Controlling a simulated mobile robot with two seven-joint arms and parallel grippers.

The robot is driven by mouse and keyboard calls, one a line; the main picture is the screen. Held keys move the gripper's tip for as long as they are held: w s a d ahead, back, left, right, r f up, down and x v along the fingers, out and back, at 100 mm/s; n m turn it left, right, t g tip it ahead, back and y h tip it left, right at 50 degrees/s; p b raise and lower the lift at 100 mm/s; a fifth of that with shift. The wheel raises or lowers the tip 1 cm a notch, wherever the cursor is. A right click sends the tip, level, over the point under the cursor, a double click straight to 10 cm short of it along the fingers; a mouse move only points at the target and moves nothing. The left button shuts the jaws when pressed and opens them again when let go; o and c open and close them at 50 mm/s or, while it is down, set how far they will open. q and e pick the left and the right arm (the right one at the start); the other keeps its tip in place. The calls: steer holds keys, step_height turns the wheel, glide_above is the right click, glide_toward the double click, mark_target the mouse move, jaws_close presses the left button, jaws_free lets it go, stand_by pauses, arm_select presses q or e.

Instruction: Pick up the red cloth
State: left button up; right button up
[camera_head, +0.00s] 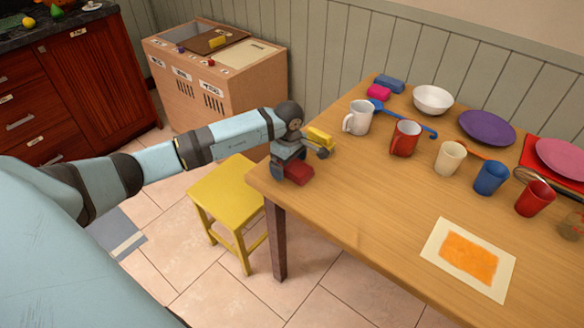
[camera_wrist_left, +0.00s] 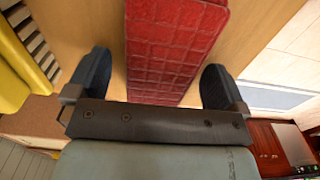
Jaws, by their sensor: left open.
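The red cloth (camera_head: 299,174) lies at the near left corner of the wooden table, partly hidden by my left gripper (camera_head: 287,163) in the head view. In the left wrist view the red cloth (camera_wrist_left: 174,48) is a long red piece with a grid pattern, lying between the two dark fingers. My left gripper is open, with one finger on each side of the cloth and a visible gap to each. Whether the fingers touch the table cannot be told. My right gripper is not in view.
A yellow object (camera_head: 320,137) lies close beside my left gripper. A white mug (camera_head: 358,118), a red mug (camera_head: 404,139), several cups and plates stand farther along the table (camera_head: 370,205). A yellow stool (camera_head: 228,188) stands beside the table. The front left tabletop is clear.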

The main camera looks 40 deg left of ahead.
arm_select(q)
steer(key=c, duration=1)
steer(key=shift+r, duration=0.1)
step_height(320, 180, up, 20)
steer(key=p, duration=0.1)
